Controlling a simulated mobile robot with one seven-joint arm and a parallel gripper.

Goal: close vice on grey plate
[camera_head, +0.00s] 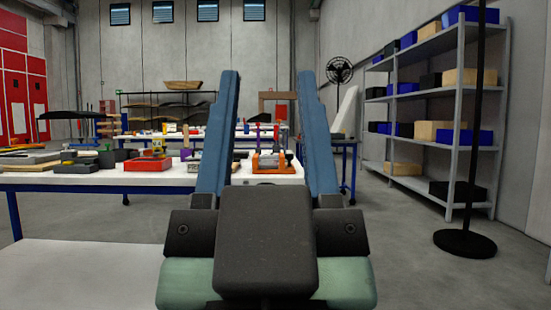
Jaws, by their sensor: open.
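My gripper (267,78) fills the middle of the view, with its two blue fingers pointing up and spread wide apart. No object sits between the fingers; the space shows the room and a table beyond. An orange and dark device (272,163), perhaps the vice, stands on the right end of a white worktable (110,180) and appears between the fingers in the picture. It is small and far off, so I cannot tell whether its jaws are open. I cannot make out a grey plate for certain. My gripper is apart from the device.
A red box (148,164) and several tools lie on the worktable. A grey shelf unit (458,92) with blue, black and cardboard boxes stands at the right. A black pole on a round base (465,243) stands in front of it.

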